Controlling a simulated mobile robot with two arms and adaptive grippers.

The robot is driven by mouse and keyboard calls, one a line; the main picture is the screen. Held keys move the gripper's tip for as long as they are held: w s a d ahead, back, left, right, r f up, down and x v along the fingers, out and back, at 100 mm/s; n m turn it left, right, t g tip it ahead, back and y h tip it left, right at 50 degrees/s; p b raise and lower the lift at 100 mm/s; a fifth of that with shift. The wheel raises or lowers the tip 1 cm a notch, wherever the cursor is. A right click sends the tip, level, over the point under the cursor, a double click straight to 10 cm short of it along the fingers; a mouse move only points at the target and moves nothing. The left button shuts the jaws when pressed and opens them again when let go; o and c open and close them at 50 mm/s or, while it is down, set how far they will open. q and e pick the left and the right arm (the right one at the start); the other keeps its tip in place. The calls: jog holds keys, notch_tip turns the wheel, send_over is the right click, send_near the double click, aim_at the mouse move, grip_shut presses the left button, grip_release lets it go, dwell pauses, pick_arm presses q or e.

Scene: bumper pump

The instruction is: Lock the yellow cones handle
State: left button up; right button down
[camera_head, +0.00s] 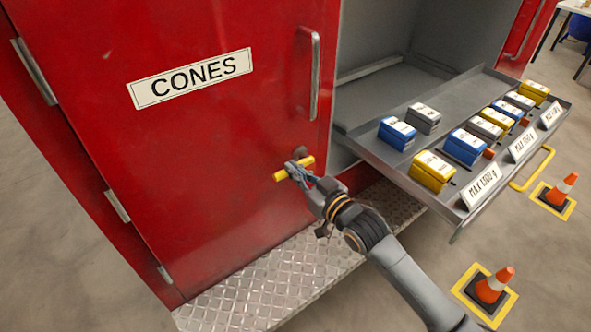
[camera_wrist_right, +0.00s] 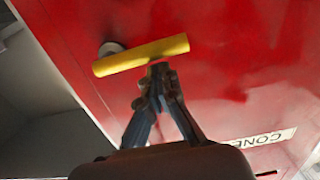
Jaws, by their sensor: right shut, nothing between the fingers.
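The yellow handle (camera_head: 293,168) is a short bar on a round grey mount, low on the right part of the red door labelled CONES (camera_head: 190,140). In the head view it lies nearly level, tilted a little. It also shows in the right wrist view (camera_wrist_right: 140,55), with the mount near its left end. My right gripper (camera_head: 292,168) is at the handle in the head view. In the right wrist view its fingertips (camera_wrist_right: 158,72) are together, just at the lower edge of the bar, with nothing between them. I cannot tell whether they touch it. My left gripper is not in view.
A pulled-out grey tray (camera_head: 385,158) with blue, yellow and grey boxes stands right of the door. A vertical grey door grip (camera_head: 315,75) is above the handle. A metal tread plate (camera_head: 270,275) lies below. Orange cones (camera_head: 494,285) stand on the floor at right.

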jog(key=shift+s+a+f+n, duration=0.1)
jog(key=shift+f+n, duration=0.3)
jog(key=shift+n, duration=0.2)
jog(key=w+d+f+n+b, duration=0.1)
jog(key=f+n, duration=0.3)
jog(key=n, duration=0.4)
jog(key=w+d+f+n+t+b, duration=0.1)
jog(key=d+f+n+b, duration=0.1)
jog(key=n, duration=0.6)
jog(key=shift+w+d+f+b, duration=0.15)
jog(key=shift+w+f+b, duration=0.1)
jog(key=shift+f+b, duration=0.7)
jog(key=shift+n, duration=0.3)
jog(key=shift+f, duration=0.1)
